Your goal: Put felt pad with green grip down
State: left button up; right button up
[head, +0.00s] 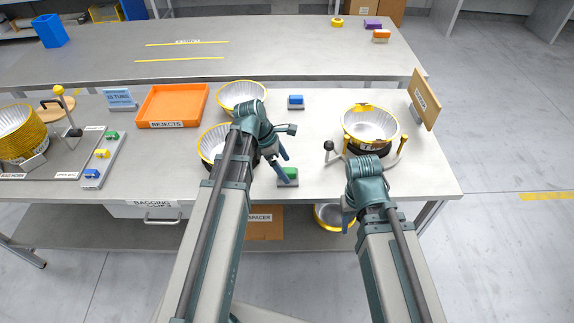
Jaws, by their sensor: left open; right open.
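The felt pad with green grip (290,174) is at the front middle of the table, in front of the foil bowls. My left gripper (284,153) is open, its fingers beside and just above the green grip. Part of the pad is hidden by a finger, and I cannot tell whether they touch. My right gripper (347,212) is open at the table's front edge, below the press; its fingers are mostly hidden by its own arm.
Foil bowls (242,94) stand behind and left of the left gripper. A blue-grip pad (296,103) lies further back. The press (371,128) holds a foil bowl at right. An orange rejects tray (172,106) and a pad rack (103,160) are at left.

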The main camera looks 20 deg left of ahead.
pick_arm(q)
jog(key=p+v, duration=0.8)
jog(key=v, duration=0.1)
jog(key=s+d+m+y, duration=0.2)
jog(key=s+d+m, duration=0.4)
jog(key=m, duration=0.6)
jog(key=s+d+f+m+g+y, duration=0.1)
jog(key=s+d+m+y, duration=0.2)
jog(key=s+d+m, duration=0.4)
jog(key=d+m, duration=0.2)
jog(key=m, duration=0.4)
jog(key=shift+y, duration=0.3)
pick_arm(e)
notch_tip(320, 180, up, 8)
jog(key=shift+r, duration=0.25)
pick_arm(q)
jog(key=shift+a+f, duration=0.1)
jog(key=shift+f, duration=0.05)
